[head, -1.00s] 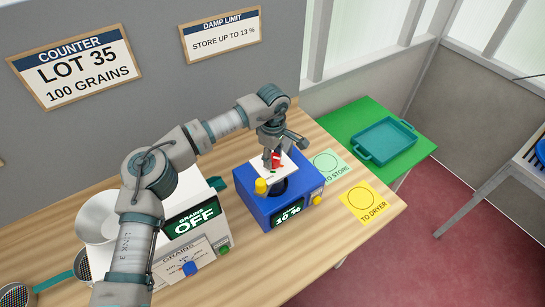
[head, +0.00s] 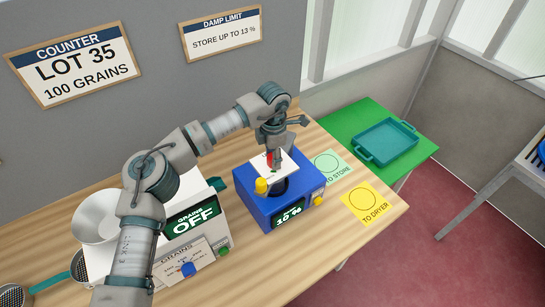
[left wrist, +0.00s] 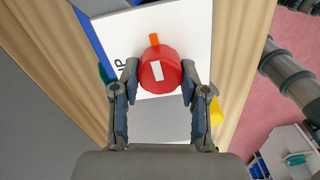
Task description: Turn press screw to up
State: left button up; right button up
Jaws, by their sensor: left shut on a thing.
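The press screw is a red round knob (left wrist: 159,70) with a white mark and an orange tab at its edge. It sits over a white plate (left wrist: 190,35) with the letters "UP" partly showing, on top of the blue moisture meter (head: 258,205). My left gripper (left wrist: 159,82) is shut on the red knob, one finger on each side. In the head view my left gripper (head: 271,152) comes down from above and hides most of the knob. The meter's display reads about 10 %. My right gripper is not in view.
A white grain counter (head: 205,235) reading OFF stands left of the meter. Yellow "TO DRYER" (head: 362,203) and green "TO STORE" (head: 329,165) cards lie right of it. A teal tray (head: 385,142) sits on a green table beyond.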

pick_arm(q)
jog(key=n, duration=0.4)
jog(key=shift+n+b, duration=0.3)
jog(key=shift+b, duration=0.05)
jog(key=n, duration=0.3)
jog(key=shift+n+b, duration=0.3)
jog(key=shift+n, duration=0.1)
jog(key=n, duration=0.4)
jog(key=shift+w+r+b, duration=0.1)
jog(key=shift+b, duration=0.2)
jog(key=shift+n, duration=1.6)
jog(key=shift+r, duration=0.1)
jog(key=o, duration=1.1)
jog(key=shift+o, duration=0.2)
jog(key=shift+w+d+f, duration=0.15)
jog(key=shift+d+f, duration=0.05)
